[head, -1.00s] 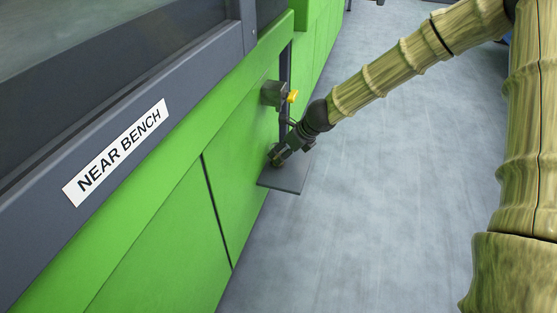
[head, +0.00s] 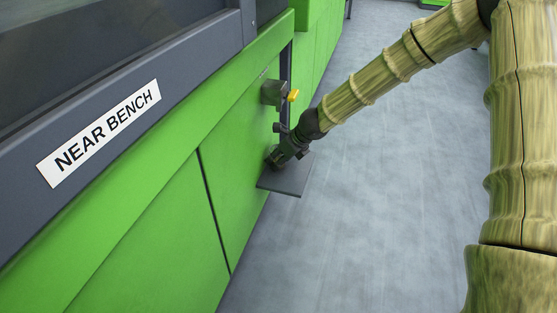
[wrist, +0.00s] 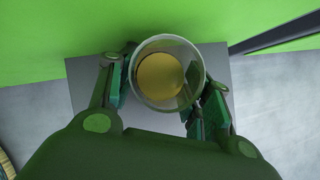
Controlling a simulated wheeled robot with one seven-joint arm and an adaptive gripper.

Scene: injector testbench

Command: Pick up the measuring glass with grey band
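A clear round measuring glass (wrist: 194,62) with yellow liquid shows in the wrist view, seen from above. It stands over a grey plate (wrist: 80,74) against the green bench front. Its grey band cannot be made out from here. My gripper (wrist: 164,90) has one finger on each side of the glass, both very close to its wall. I cannot tell whether the pads press on it. In the head view my gripper (head: 274,160) is low over the grey plate (head: 292,184), and the glass is too small and covered to make out.
A fixture with a yellow knob (head: 293,95) sticks out of the green bench just above my gripper. The bench front with a NEAR BENCH sign (head: 98,134) runs along the left. The grey floor (head: 390,190) to the right is clear.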

